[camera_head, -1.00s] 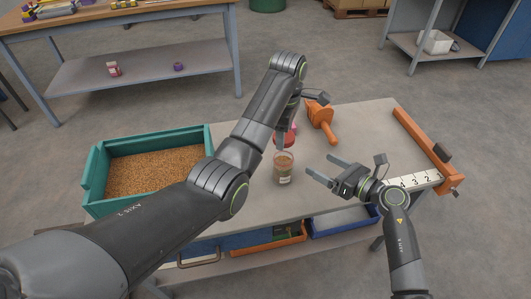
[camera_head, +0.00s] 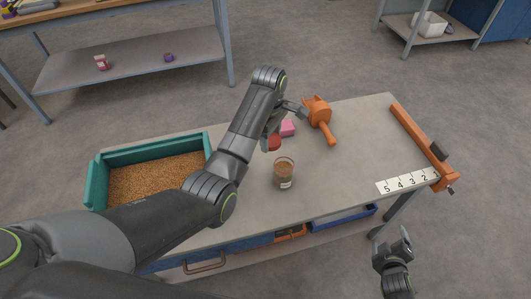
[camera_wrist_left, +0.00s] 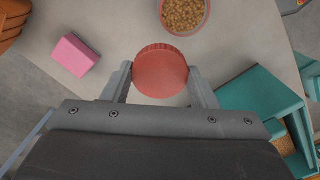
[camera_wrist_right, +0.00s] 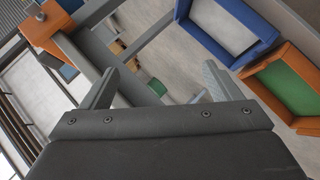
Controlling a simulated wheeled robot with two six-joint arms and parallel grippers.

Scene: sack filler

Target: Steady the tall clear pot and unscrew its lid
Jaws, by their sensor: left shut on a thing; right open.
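The tall clear pot (camera_head: 284,174) stands upright on the table with brown pellets inside and its top open. From above, its round mouth shows in the left wrist view (camera_wrist_left: 184,14). The red lid (camera_wrist_left: 161,71) is off the pot, held between the fingers of my left gripper (camera_wrist_left: 160,82). In the head view the lid (camera_head: 273,143) is just behind the pot, apart from it; the left fingers are mostly hidden by my arm. My right gripper (camera_wrist_right: 158,90) is open and empty, away from the pot, off the table's front right edge.
A teal bin (camera_head: 97,184) of grain stands at the table's left. An orange scoop (camera_head: 319,115) and a pink block (camera_head: 287,128) lie behind the pot. An orange bar (camera_head: 422,134) and number strip (camera_head: 405,182) are at the right. Blue (camera_wrist_right: 231,27) and orange trays sit below.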

